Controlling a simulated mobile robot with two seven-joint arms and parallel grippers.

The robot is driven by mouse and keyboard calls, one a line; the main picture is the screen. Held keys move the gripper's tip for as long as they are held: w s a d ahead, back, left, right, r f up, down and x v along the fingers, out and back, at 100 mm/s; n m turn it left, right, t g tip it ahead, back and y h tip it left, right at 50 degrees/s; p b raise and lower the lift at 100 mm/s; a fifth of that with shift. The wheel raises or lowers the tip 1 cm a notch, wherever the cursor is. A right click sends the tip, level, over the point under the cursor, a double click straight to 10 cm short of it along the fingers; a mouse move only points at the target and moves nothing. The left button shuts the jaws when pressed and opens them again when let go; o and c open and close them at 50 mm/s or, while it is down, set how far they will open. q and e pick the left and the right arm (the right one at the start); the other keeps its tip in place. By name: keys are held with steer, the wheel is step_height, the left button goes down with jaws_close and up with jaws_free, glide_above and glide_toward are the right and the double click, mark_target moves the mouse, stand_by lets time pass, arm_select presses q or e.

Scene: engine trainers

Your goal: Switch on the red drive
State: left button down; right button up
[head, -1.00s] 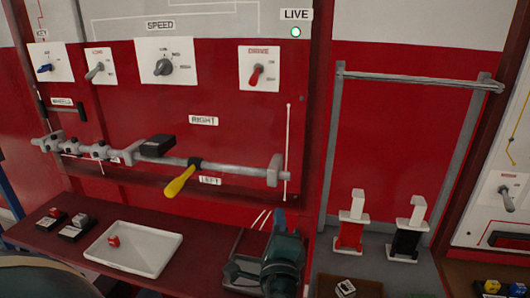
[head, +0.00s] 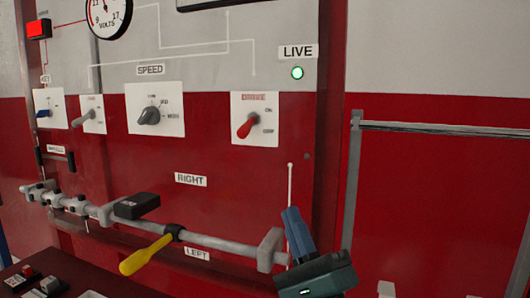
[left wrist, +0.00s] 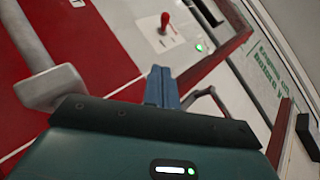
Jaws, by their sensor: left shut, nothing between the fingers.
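The red drive switch (head: 247,125) is a red lever on a white plate below the LIVE label, with position marks to its right. Its lever slants, with the thick end down and left. It also shows in the left wrist view (left wrist: 165,20), beyond the fingers. My left gripper (head: 292,214) is shut and empty, fingers pointing up, below and to the right of the switch and apart from it. It shows large in the left wrist view (left wrist: 161,72). My right gripper is in neither current view.
A green LIVE lamp (head: 297,73) is lit. A grey horizontal bar (head: 215,243) with a yellow handle (head: 147,255) runs below, its right end close to my left gripper. The speed knob (head: 149,116) sits left of the drive switch. The panel between gripper and switch is clear.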

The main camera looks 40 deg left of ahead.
arm_select(q)
steer(key=shift+s, duration=0.1)
arm_select(e)
steer(key=shift+s, duration=0.1)
arm_select(q)
steer(key=p, duration=0.5)
glide_toward(247, 127)
steer(key=w+a+r, duration=0.2)
steer(key=w+a, duration=0.1)
steer(key=shift+w+a+r, duration=0.1)
steer(key=shift+a+r, duration=0.35)
steer(key=shift+a, duration=0.05)
arm_select(e)
steer(key=shift+w+a+f+g, duration=0.3)
steer(key=shift+a+g, duration=0.15)
steer(key=shift+a, duration=0.1)
steer(key=shift+w+a+f+g, duration=0.25)
steer(key=shift+w+a+g, duration=0.05)
steer(key=shift+a+g, duration=0.2)
steer(key=shift+r, duration=0.15)
